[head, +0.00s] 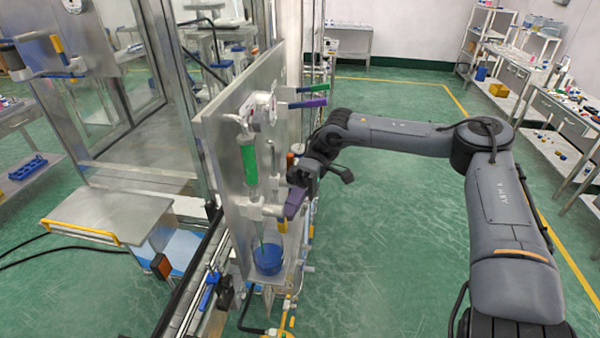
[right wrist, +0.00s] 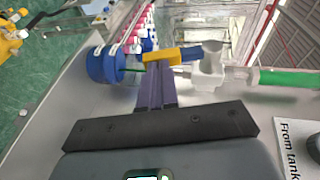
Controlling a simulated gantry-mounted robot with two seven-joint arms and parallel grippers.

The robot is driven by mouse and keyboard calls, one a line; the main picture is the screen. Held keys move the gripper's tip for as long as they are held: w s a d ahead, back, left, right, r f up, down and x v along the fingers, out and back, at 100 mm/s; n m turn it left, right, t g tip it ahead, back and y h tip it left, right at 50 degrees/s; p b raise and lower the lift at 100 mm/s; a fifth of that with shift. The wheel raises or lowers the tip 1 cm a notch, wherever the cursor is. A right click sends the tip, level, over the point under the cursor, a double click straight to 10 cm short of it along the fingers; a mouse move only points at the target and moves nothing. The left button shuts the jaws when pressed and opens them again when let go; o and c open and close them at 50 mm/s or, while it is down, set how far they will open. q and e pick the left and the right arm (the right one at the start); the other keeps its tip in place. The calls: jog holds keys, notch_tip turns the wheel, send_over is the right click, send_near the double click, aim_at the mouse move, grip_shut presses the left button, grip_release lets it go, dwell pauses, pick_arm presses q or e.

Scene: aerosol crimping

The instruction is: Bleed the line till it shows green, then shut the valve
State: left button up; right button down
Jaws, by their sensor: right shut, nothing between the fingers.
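The sight tube (head: 249,160) on the steel panel is filled green; its green also shows in the right wrist view (right wrist: 285,80). Below it is a pale valve body (right wrist: 209,70) with a yellow-ended, blue-based lever (right wrist: 160,56). The lever points down, roughly in line with the tube, toward a blue cup (head: 268,258). A thin green line runs from the valve toward the cup (right wrist: 103,65). My right gripper (head: 292,207) has purple fingers, shut and empty, beside the lever. Their tips (right wrist: 157,68) overlap the yellow end; contact is unclear. My left gripper is out of view.
Higher on the panel (head: 220,205) are a round gauge (head: 265,105), a green handle (head: 312,89) and a purple handle (head: 308,103). A "From tank" label (right wrist: 296,145) is near the tube. A conveyor runs left of the panel. Open green floor lies to the right.

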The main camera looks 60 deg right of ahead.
jog(key=b+v, duration=0.2)
jog(key=v, duration=0.8)
jog(key=shift+d, duration=0.1)
dwell(0.6)
